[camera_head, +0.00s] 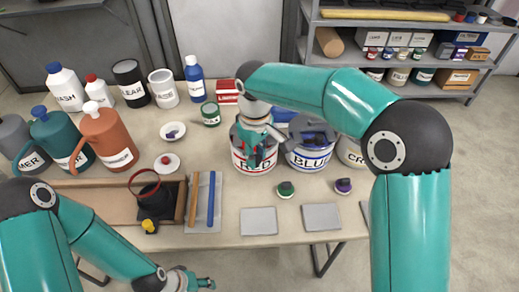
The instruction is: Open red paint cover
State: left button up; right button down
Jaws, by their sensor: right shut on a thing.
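The red paint can (254,163), white with a red band and a "RED" label, stands upright on the table near its middle. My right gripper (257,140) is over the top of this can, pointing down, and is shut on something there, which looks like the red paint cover. The arm and gripper hide most of the can's top, so I cannot tell whether the cover is raised. My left gripper (197,284) is low at the front, below the table's front edge and away from the cans. Its fingers are small and partly cut off by the frame.
A "BLUE" paint can (309,158) stands close to the right of the red one, with a "CREAM"-like can (351,153) beyond. Jugs and bottles crowd the left. A shelf (440,88) stands behind right.

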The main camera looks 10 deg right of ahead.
jog(key=c, duration=0.9)
grip_release()
notch_tip(320, 180, up, 12)
jog(key=shift+f, duration=0.1)
